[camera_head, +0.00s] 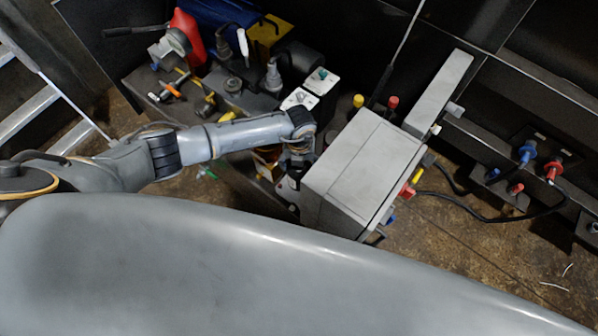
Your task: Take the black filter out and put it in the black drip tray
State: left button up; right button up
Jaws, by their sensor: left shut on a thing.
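My left arm comes in from the left over a cluttered workbench, and its wrist bends down beside a grey box. My left gripper (296,163) is low at the box's left side, seen from above. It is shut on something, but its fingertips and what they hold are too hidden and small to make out. I cannot pick out the black filter or the black drip tray for certain. My right gripper is not in view.
The grey box (362,165) stands close to the gripper's right. The workbench holds a red container (188,35), an orange-handled tool (172,91) and other tools. A ladder (40,105) leans at the left. Cables and connectors (525,155) are at the right. Brown floor is open at the lower right.

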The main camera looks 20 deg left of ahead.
pick_arm(q)
jog(key=n+p, duration=0.1)
jog(key=n, duration=0.1)
jog(key=shift+r+n, duration=0.15)
jog(key=shift+n, duration=0.85)
jog(key=shift+n+p, duration=0.7)
jog(key=shift+n, duration=0.3)
jog(key=shift+n+p, duration=0.3)
jog(key=shift+n, duration=1.3)
